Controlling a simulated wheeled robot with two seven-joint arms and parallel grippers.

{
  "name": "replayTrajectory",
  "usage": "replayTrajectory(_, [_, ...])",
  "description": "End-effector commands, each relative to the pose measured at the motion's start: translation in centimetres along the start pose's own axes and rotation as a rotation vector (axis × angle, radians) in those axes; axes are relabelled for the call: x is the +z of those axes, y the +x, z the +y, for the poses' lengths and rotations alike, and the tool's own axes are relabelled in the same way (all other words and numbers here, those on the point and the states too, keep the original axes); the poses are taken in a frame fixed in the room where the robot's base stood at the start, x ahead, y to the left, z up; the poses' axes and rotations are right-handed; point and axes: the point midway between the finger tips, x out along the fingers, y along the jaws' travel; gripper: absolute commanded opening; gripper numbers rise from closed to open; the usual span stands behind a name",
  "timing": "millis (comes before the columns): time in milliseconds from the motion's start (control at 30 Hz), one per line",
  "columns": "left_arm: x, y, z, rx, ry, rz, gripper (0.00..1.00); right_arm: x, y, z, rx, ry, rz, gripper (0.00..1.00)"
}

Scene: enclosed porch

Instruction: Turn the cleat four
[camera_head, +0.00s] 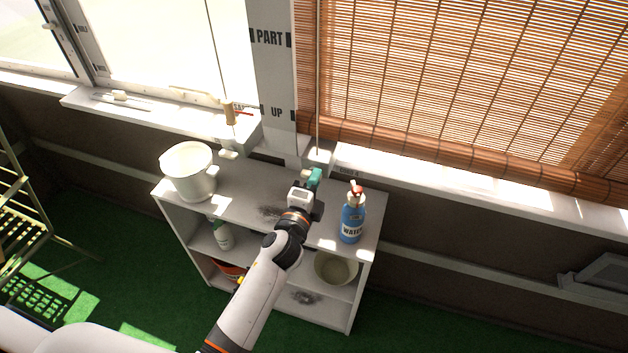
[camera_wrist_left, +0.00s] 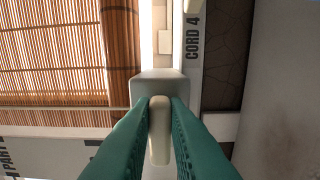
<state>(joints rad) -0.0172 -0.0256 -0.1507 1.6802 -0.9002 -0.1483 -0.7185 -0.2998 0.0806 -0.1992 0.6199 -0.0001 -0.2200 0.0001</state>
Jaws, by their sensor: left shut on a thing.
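The cleat held by my gripper is a cream, rounded bar (camera_wrist_left: 160,138) on a grey-white block (camera_wrist_left: 159,86) in the left wrist view. A plate lettered CORD 4 (camera_wrist_left: 193,38) is beside it. The bar appears to run the same way as that lettering. My left gripper (camera_wrist_left: 160,104) has its green fingers shut on the bar, one on each side. In the head view the left gripper (camera_head: 313,178) is at the wall below the sill, at the shelf's back edge, and mostly hides the cleat. My right gripper is not in view.
A white shelf unit (camera_head: 245,200) stands below, with a white bucket (camera_head: 190,175) and blue water bottle (camera_head: 352,217) on top, the bottle close right of my wrist. Other cream cleats (camera_head: 228,155) are left of my gripper. A bamboo blind (camera_head: 450,80) hangs at right.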

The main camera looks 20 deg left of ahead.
Motion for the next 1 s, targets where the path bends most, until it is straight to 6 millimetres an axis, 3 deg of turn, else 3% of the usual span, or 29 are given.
replayTrajectory(200, [0.0,0.0,-0.1,-0.002,0.004,0.0,0.0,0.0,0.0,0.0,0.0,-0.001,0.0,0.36])
replayTrajectory(233, [0.0,0.0,-0.1,-0.002,0.004,0.0,0.15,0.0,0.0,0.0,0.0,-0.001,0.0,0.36])
replayTrajectory(367, [0.0,0.0,-0.1,-0.002,0.003,0.0,0.35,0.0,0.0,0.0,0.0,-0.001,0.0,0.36])
replayTrajectory(733, [0.0,-0.6,-0.1,-0.001,0.001,0.0,0.35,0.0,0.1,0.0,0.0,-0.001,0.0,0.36])
replayTrajectory(1000, [0.0,-5.7,-0.4,-0.004,0.001,-0.001,0.35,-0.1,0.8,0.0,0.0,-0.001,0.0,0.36])
